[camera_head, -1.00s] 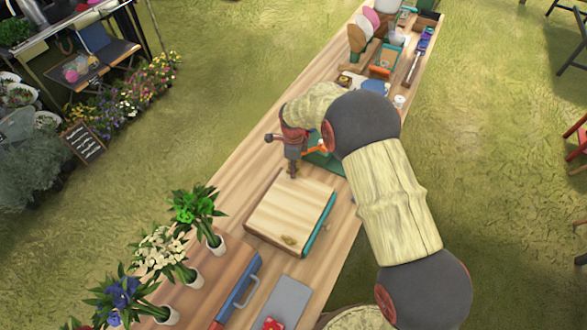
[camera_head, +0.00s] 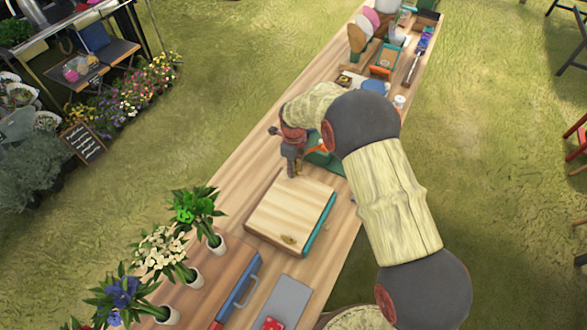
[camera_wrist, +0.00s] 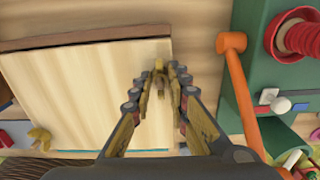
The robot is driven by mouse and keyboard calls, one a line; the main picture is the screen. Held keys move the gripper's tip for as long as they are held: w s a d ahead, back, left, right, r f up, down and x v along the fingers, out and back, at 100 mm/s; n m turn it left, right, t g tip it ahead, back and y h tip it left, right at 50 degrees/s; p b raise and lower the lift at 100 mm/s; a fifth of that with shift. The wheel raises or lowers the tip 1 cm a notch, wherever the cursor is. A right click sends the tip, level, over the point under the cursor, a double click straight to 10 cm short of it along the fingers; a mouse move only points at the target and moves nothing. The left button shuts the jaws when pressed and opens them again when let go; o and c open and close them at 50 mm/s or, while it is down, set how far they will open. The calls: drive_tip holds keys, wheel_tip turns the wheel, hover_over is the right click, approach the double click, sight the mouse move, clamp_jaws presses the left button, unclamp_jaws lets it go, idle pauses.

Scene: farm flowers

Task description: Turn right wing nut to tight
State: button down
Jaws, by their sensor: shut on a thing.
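A square pale wooden press board (camera_head: 290,210) lies on the long table, and it fills the left of the wrist view (camera_wrist: 85,90). One brass wing nut (camera_head: 289,239) sits free near the board's near edge; it shows at the lower left in the wrist view (camera_wrist: 39,137). A second brass wing nut (camera_wrist: 160,72) stands at the board's right side in the wrist view. My gripper (camera_wrist: 161,88) is shut on this right wing nut, one finger on each side. In the head view my gripper (camera_head: 291,172) points down at the board's far end and hides that nut.
An orange-handled tool (camera_wrist: 238,85) and a green object (camera_wrist: 270,60) with a red coil lie close to the right of my gripper in the wrist view. Flowers in white pots (camera_head: 193,277) stand at the near left. Bare table (camera_head: 240,165) lies left of the board.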

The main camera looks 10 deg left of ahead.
drive_tip(key=shift+w+r, duration=0.1)
drive_tip(key=c, duration=1.7)
unclamp_jaws()
wheel_tip(320, 180, up, 12)
drive_tip(key=shift+f, duration=0.1)
